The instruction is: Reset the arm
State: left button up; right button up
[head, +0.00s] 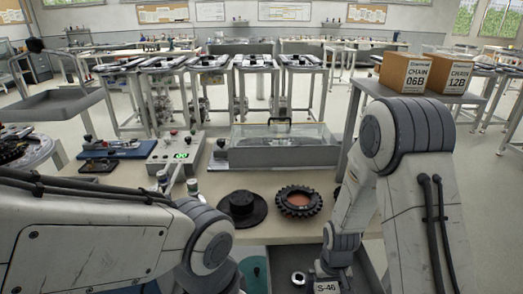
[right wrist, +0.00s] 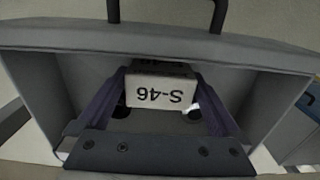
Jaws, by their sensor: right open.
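My right arm reaches down at the front of the workbench, with its gripper (right wrist: 160,100) low inside a grey open tray or drawer (right wrist: 270,70). A pale box labelled S-46 (right wrist: 160,85) lies between the two dark fingers in the right wrist view, its label upside down. The fingers are open on either side of it; I cannot tell whether they touch it. The label also shows in the head view (head: 327,288), at the bottom edge. My left arm crosses the lower left of the head view; its gripper is not seen.
On the workbench (head: 290,232) stand a black hat-shaped part (head: 242,207), a toothed black ring (head: 298,202), a clear-lidded case (head: 284,148) and a grey control box (head: 177,150). Two chain cartons (head: 408,74) sit on a side table at right. Dark handle posts (right wrist: 218,15) rise by the tray edge.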

aim_at(327, 288)
jog(key=shift+r+p, duration=0.3)
jog(key=shift+r, duration=1.4)
jog(key=shift+f, duration=0.1)
